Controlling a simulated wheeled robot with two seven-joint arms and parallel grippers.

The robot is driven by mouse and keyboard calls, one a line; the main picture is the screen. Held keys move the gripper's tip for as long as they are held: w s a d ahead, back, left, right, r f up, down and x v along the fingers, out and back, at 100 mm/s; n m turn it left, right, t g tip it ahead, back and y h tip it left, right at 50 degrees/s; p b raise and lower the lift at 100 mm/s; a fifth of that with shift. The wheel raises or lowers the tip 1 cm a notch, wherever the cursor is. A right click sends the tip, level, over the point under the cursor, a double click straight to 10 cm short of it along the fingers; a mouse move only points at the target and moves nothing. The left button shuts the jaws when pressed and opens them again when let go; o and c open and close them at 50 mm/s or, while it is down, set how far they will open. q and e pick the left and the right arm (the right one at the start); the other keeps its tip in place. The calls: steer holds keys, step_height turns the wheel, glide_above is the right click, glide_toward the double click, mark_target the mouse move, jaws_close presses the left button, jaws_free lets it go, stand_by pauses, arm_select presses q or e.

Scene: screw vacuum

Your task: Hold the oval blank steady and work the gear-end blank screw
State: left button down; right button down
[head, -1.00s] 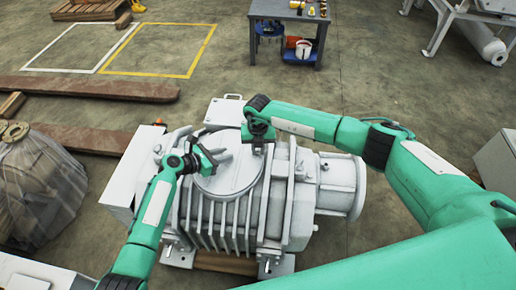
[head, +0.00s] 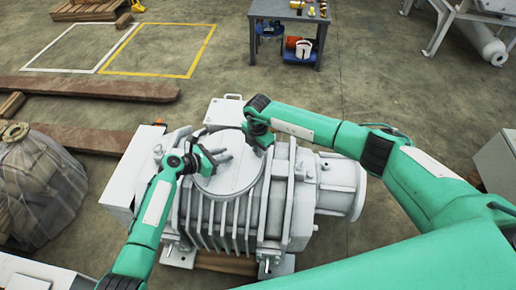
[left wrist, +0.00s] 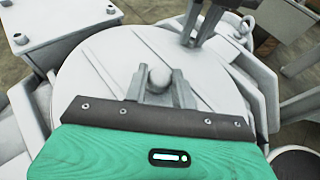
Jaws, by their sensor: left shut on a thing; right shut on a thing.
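The oval blank (head: 232,180) is a pale round cover on top of the white vacuum pump (head: 225,220). My left gripper (head: 218,157) is over it. In the left wrist view its fingers (left wrist: 158,88) are shut on a rounded knob (left wrist: 158,75) of the oval blank (left wrist: 110,75). My right gripper (head: 259,142) is at the cover's far right edge, pointing down. Its dark fingers also show in the left wrist view (left wrist: 197,30). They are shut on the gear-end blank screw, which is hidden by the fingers.
The pump has ribs on its near side and a round flange (head: 345,187) at the right. A wrapped bundle (head: 38,185) stands at the left. A work table (head: 290,14) is at the back.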

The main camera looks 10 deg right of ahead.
arm_select(q)
steer(key=shift+s+a+f, duration=0.1)
steer(key=shift+s+f, duration=0.05)
steer(key=shift+f, duration=0.25)
arm_select(e)
steer(key=shift+w+r+m, duration=0.1)
steer(key=shift+r+m, duration=0.05)
steer(key=shift+m, duration=0.45)
arm_select(q)
steer(key=shift+r, duration=0.1)
arm_select(e)
steer(key=c, duration=1.3)
jaws_free()
steer(key=shift+c, duration=0.2)
arm_select(q)
steer(key=shift+r, duration=0.15)
arm_select(e)
step_height(320, 180, up, 12)
arm_select(q)
steer(key=c, duration=1.1)
jaws_free()
steer(key=shift+r, duration=0.1)
